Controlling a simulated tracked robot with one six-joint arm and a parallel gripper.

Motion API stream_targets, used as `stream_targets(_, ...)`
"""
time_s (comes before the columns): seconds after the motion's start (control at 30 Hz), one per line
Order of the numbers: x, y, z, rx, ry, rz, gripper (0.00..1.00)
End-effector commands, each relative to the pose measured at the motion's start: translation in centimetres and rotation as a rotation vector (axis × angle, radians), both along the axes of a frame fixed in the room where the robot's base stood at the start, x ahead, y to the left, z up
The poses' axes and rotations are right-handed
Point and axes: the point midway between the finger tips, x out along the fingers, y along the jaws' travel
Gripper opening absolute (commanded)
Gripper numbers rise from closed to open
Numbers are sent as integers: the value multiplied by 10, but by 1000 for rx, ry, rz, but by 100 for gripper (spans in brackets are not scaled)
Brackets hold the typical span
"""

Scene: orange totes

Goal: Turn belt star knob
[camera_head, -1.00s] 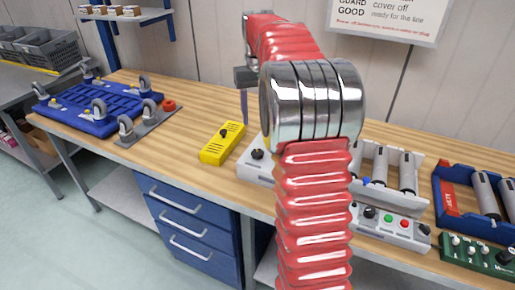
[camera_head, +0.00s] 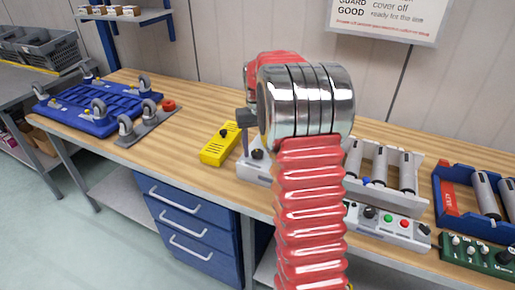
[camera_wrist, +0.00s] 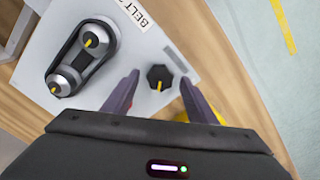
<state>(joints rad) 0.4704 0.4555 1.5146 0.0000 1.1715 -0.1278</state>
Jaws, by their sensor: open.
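The black star knob (camera_wrist: 160,77) with a yellow mark sits on a light grey panel (camera_wrist: 60,28) marked "BELT" in the wrist view. Beside it are two pulleys (camera_wrist: 78,60) joined by a black belt. My gripper (camera_wrist: 158,79) is open, with one finger on each side of the knob in the picture. Gaps show between fingers and knob; whether the tips are level with it I cannot tell. In the head view the knob (camera_head: 257,154) shows at the panel's left end, and my arm hides much of the panel.
A yellow box (camera_head: 222,143) with a black knob lies left of the panel. A control box with buttons (camera_head: 389,227), a roller unit (camera_head: 408,172) and a blue tray (camera_head: 450,215) stand right. A blue pallet (camera_head: 98,108) with casters is far left. Wooden bench top is clear between.

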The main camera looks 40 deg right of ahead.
Motion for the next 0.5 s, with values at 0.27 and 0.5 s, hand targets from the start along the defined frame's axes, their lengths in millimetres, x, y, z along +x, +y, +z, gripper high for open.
stream_targets(0.27,0,0,-5,0,0,0,52)
stream_targets(0.5,0,0,-5,0,0,0,42)
